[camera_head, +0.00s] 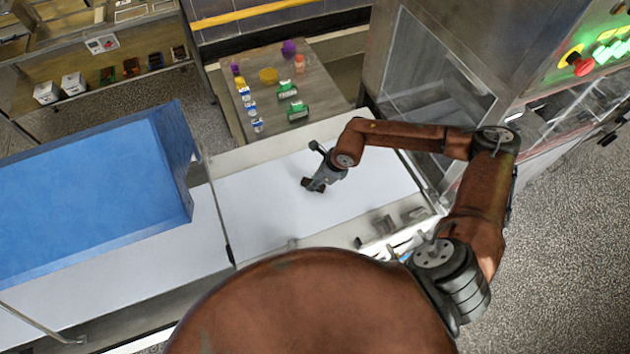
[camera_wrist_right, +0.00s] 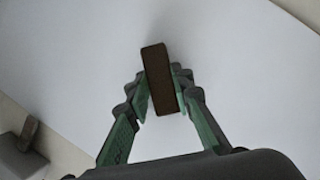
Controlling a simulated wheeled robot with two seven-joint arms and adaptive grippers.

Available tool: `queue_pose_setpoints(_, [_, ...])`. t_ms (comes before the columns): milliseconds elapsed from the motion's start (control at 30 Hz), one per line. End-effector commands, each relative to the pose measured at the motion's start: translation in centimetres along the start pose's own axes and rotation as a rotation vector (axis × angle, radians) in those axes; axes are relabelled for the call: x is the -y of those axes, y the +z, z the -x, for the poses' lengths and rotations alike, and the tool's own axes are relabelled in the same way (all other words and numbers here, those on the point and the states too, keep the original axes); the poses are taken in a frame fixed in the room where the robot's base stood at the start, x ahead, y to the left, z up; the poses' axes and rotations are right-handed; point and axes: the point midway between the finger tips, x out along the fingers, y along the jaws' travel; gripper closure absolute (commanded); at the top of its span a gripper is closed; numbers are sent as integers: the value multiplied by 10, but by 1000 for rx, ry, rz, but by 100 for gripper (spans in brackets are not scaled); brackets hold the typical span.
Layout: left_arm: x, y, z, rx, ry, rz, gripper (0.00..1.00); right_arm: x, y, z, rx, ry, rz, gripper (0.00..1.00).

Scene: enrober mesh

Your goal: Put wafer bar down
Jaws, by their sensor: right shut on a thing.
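The wafer bar (camera_wrist_right: 158,78) is a dark brown block. In the right wrist view it sits between the green-padded fingers of my right gripper (camera_wrist_right: 164,105), which is shut on it. In the head view my right gripper (camera_head: 318,183) is over the white belt (camera_head: 262,212), with the dark bar (camera_head: 307,184) at its tip. I cannot tell whether the bar touches the belt. My left gripper is not in view.
A blue tunnel cover (camera_head: 90,190) spans the belt on the left. A steel machine with a clear panel (camera_head: 435,75) stands on the right. A table (camera_head: 325,92) with bottles and small packs is behind. The belt around the gripper is clear.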

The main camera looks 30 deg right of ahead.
Motion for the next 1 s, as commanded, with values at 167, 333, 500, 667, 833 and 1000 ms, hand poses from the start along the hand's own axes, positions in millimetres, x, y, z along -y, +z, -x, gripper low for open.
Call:
queue_pose_setpoints(167, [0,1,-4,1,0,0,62,0,-1,-3,0,0,0,92])
queue_pose_setpoints(333, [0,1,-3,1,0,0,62,0,-1,-3,0,0,0,71])
queue_pose_setpoints(500, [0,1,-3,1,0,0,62,0,-1,-2,0,0,0,61])
queue_pose_setpoints(667, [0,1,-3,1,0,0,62,0,-1,-2,0,0,0,61])
queue_pose_setpoints(833, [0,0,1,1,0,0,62,0,1,2,0,0,0,61])
queue_pose_setpoints(1000, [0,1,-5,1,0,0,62,1,0,25,1,-3,1,61])
